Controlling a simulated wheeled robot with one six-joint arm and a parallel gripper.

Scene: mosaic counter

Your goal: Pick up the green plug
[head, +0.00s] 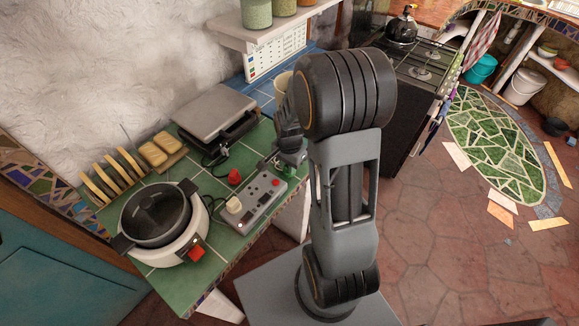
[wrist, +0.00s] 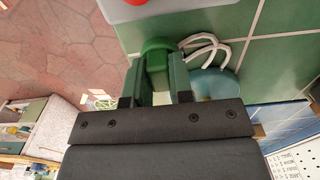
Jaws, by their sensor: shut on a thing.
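The green plug (wrist: 156,48) sits between the two fingers of my gripper (wrist: 157,75) in the wrist view, and the fingers are shut on it. In the head view my gripper (head: 290,158) is at the far end of the grey power strip (head: 258,207), and only a small green part of the plug (head: 289,171) shows below it. The strip's edge (wrist: 140,10) shows at the top of the wrist view. I cannot tell whether the plug touches the strip or is clear of it.
A red plug (head: 234,177) and a cream plug (head: 233,204) are by the strip's left side. A cooker (head: 190,245), toast rack (head: 108,178) and grill press (head: 215,112) stand on the green tiled counter (head: 205,167). A teal round thing (wrist: 215,84) is beside my gripper.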

